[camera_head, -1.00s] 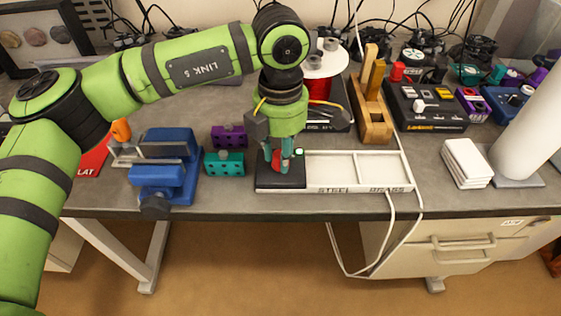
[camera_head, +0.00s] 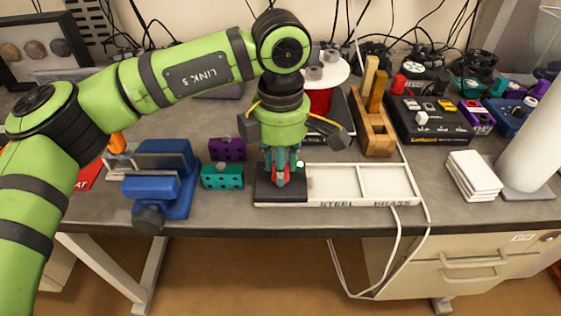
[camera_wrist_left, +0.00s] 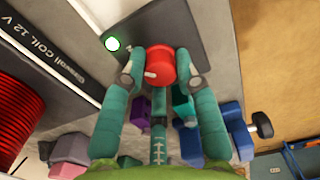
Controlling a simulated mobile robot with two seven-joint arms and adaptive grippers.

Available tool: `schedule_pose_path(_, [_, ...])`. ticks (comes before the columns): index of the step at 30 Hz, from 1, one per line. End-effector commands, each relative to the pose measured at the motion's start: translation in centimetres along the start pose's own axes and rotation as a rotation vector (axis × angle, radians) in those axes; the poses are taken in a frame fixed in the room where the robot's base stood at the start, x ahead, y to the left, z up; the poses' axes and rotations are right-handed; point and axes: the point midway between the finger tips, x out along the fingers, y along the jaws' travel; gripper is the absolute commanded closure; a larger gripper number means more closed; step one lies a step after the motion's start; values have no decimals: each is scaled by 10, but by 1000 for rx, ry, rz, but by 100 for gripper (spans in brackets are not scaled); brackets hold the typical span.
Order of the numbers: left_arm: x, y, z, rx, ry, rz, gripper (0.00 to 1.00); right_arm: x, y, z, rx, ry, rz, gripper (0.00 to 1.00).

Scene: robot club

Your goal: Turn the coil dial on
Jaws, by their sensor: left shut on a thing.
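The coil dial is a red knob with a pale mark (camera_wrist_left: 161,67) on a black control box (camera_head: 268,190) at the left end of the white tray. My left gripper (camera_head: 280,173) points down over the box, its teal fingers closed on both sides of the red knob. In the wrist view the left gripper (camera_wrist_left: 160,72) grips the knob between its two fingertips. A round white lamp with a green rim (camera_wrist_left: 112,43) glows beside the knob. In the head view the fingers hide most of the knob. My right gripper is not in view.
The white tray (camera_head: 335,203) marked STEEL and BRASS adjoins the box. A blue vise (camera_head: 160,185), purple block (camera_head: 228,149) and teal block (camera_head: 222,177) stand left. The red coil (camera_head: 320,100) is behind, beside a wooden rack (camera_head: 375,140). White tiles (camera_head: 472,175) lie right.

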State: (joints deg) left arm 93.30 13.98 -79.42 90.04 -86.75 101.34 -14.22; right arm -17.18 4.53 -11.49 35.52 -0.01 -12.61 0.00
Motion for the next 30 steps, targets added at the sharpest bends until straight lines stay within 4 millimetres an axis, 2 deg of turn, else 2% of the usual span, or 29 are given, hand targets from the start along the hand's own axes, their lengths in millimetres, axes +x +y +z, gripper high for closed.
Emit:
schedule_pose_path(2, [2, -2, 0, 4, 3, -6, 100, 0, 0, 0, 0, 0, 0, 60])
schedule_pose_path(3, [2, -2, 0, 4, 3, -6, 65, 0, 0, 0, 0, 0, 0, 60])
schedule_pose_path(4, [2, -2, 0, 4, 3, -6, 53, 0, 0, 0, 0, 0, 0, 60])
schedule_pose_path(5, [2, -2, 0, 4, 3, -5, 45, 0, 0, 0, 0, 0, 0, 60])
schedule_pose_path(17, [-4, 0, 0, 0, 0, 0, 45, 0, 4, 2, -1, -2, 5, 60])
schedule_pose_path(20, [-16, 0, 1, 0, -1, 2, 45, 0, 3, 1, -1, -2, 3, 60])
schedule_pose_path(30, [-87, 0, 1, 0, 1, 1, 45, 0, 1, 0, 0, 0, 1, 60])
